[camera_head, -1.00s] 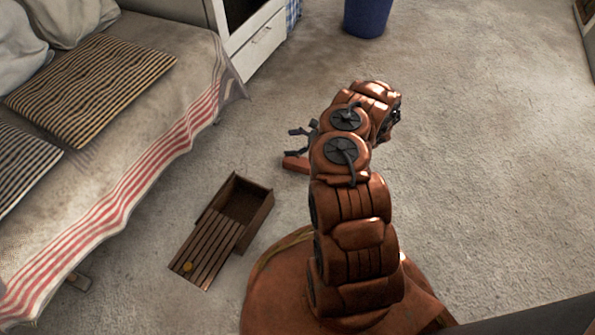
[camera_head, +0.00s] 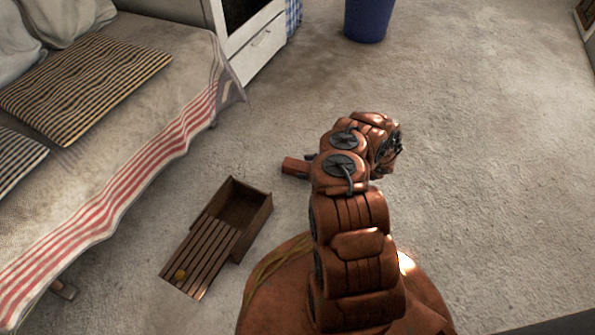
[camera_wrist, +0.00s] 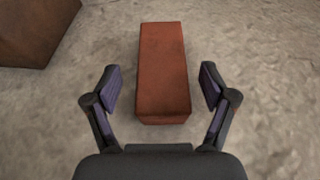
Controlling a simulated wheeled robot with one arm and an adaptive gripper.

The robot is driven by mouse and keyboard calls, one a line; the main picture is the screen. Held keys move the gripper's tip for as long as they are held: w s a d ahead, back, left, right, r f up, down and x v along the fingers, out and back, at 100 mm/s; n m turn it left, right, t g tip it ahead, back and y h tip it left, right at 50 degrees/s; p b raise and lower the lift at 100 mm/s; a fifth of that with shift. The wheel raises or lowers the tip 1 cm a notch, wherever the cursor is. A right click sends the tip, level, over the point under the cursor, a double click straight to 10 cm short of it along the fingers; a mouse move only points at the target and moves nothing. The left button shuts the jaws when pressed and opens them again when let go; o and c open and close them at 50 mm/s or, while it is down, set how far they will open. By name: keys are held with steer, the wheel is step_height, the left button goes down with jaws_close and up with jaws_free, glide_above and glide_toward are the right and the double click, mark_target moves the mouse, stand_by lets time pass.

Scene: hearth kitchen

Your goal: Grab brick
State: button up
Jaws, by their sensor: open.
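The brick (camera_wrist: 163,75) is a reddish-brown block lying on the carpet. In the wrist view it sits ahead of my open gripper (camera_wrist: 162,90), its near end between the two fingertips, with a gap on each side. In the head view the brick (camera_head: 296,167) shows at the left of my arm, its right end close to or behind the wrist. My gripper is mostly hidden by my arm there; only a small dark part (camera_head: 311,157) shows beside the brick.
A wooden box (camera_head: 252,226) with a slatted lid (camera_head: 201,256) lies left of my arm. A sofa (camera_head: 110,165) with striped cushions is at the left. A white cabinet (camera_head: 262,45) and a blue bin (camera_head: 368,20) stand at the back. Carpet at the right is clear.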

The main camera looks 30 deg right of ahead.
mark_target(297, 166)
steer(key=b+x, duration=0.1)
steer(key=x, duration=0.2)
steer(key=shift+w+a+f+b, duration=0.1)
steer(key=shift+w+a+b, duration=0.05)
steer(key=shift+w+b, duration=0.15)
steer(key=shift+s, duration=0.1)
steer(key=c, duration=1.5)
